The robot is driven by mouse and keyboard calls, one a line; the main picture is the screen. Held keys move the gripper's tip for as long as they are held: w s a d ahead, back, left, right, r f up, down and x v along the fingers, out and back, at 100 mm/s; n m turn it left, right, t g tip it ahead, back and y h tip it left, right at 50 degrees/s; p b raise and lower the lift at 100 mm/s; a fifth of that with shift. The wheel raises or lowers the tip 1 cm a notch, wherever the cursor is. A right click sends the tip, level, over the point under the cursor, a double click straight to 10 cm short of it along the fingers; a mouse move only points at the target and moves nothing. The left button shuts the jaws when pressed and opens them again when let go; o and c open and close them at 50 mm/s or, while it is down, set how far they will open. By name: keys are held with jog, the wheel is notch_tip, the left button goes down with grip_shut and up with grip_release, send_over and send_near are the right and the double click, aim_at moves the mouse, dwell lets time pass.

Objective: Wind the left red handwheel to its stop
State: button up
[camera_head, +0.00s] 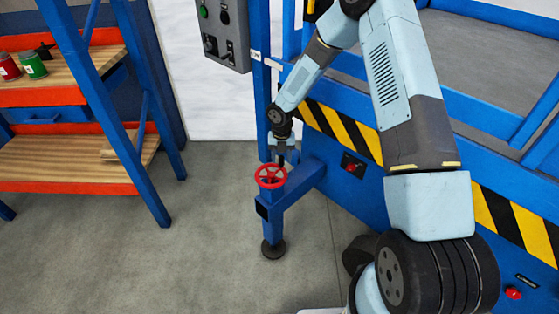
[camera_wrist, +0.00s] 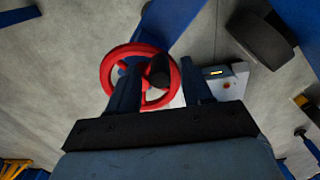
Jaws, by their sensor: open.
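The red handwheel (camera_head: 271,184) sits on the end of a blue outrigger beam (camera_head: 300,182) with a round foot on the floor. It has spokes and a dark upright knob, seen in the wrist view (camera_wrist: 159,70). My gripper (camera_head: 282,160) is just above the wheel's far side, pointing down. In the wrist view my gripper (camera_wrist: 160,85) is open, with its two fingers on either side of the knob. The red rim (camera_wrist: 105,72) passes behind the left finger. I cannot tell whether the fingers touch the wheel. No second handwheel is in view.
A blue shelf rack (camera_head: 150,110) with cans stands at left. A grey control box (camera_head: 226,35) hangs on a blue post behind the wheel. A blue platform with a striped edge (camera_head: 340,130) and a red button (camera_head: 350,167) is at right. Floor left of the wheel is clear.

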jog(key=shift+f, duration=0.9)
grip_shut()
jog(key=shift+a, duration=0.25)
jog(key=shift+d, duration=0.15)
